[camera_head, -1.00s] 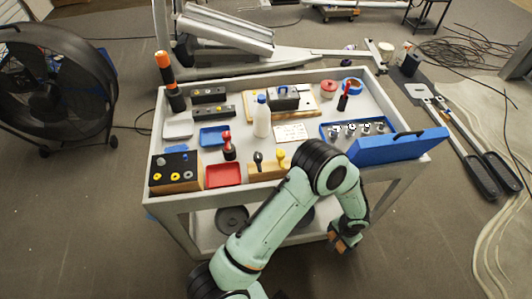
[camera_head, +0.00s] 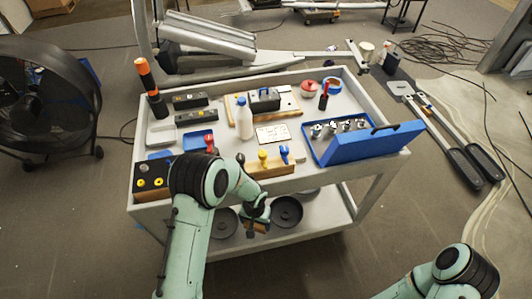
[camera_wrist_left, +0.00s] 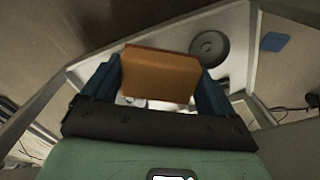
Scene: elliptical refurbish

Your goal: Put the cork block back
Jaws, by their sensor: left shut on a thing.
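The orange-brown cork block (camera_wrist_left: 160,74) is clamped between the two dark fingers of my left gripper (camera_wrist_left: 158,82) in the left wrist view. In the head view my left gripper (camera_head: 257,220) hangs in front of the cart's (camera_head: 350,165) near edge, below its top. The block (camera_head: 257,229) shows there only as a small brown piece at the fingertips. My left arm hides part of the cart's front left. My right arm shows at the lower right, but its gripper is out of frame.
The cart top holds a wooden rack (camera_head: 270,170) with coloured handles, a white bottle (camera_head: 244,118), an open blue case (camera_head: 372,145) and a dark block with yellow knobs (camera_head: 150,178). Dark discs (camera_head: 286,211) lie on the lower shelf. A fan (camera_head: 45,100) stands at left.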

